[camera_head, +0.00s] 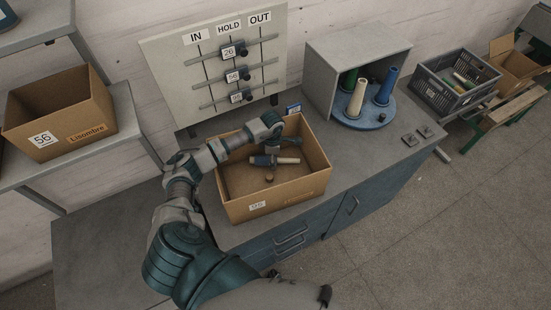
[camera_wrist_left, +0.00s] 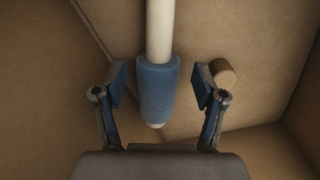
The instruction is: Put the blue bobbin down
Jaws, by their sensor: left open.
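A cream tube with a short blue winding, the blue bobbin (camera_head: 287,161), lies inside an open cardboard box (camera_head: 314,186) on the bench. My left gripper (camera_head: 272,147) reaches down into this box from the left. In the left wrist view the gripper (camera_wrist_left: 160,84) is open, with one blue-padded finger on each side of the bobbin's blue part (camera_wrist_left: 158,92). Gaps show between both fingers and the winding. The far end of the tube runs out of the top of that view. My right gripper is not in view.
A small brown cylinder (camera_wrist_left: 223,72) lies in the box beside the right finger; the box walls stand close around. A turntable (camera_head: 364,121) with upright green, cream and blue bobbins stands to the right. The IN/HOLD/OUT board (camera_head: 169,58) stands behind.

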